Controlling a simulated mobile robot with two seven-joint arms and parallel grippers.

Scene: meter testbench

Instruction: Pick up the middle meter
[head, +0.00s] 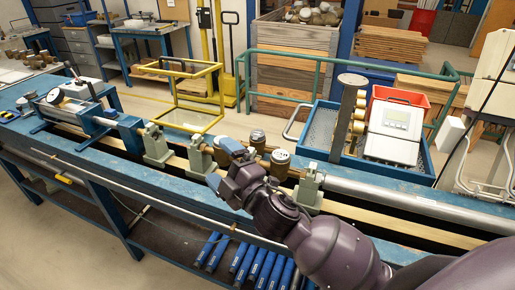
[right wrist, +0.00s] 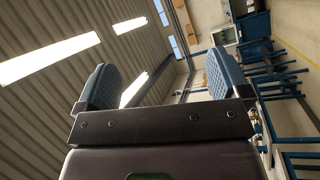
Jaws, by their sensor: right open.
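Small brass-brown meters stand in a row on the blue test bench (head: 100,165), between grey-green clamps (head: 156,145). A meter with a grey top (head: 257,137) shows right of and behind my right gripper. A meter with a white dial (head: 281,160) stands right of it, partly behind my right arm. Another brown meter (head: 221,152) is at the left of the row, partly covered by my gripper. My right gripper (head: 223,163) is in front of the row. Its blue fingers show apart with nothing between them in the right wrist view (right wrist: 162,90). My left gripper is not in view.
A steel pipe (head: 410,200) lies along the bench at right. A gauge device (head: 62,100) is at left. A yellow frame (head: 180,95) stands behind.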

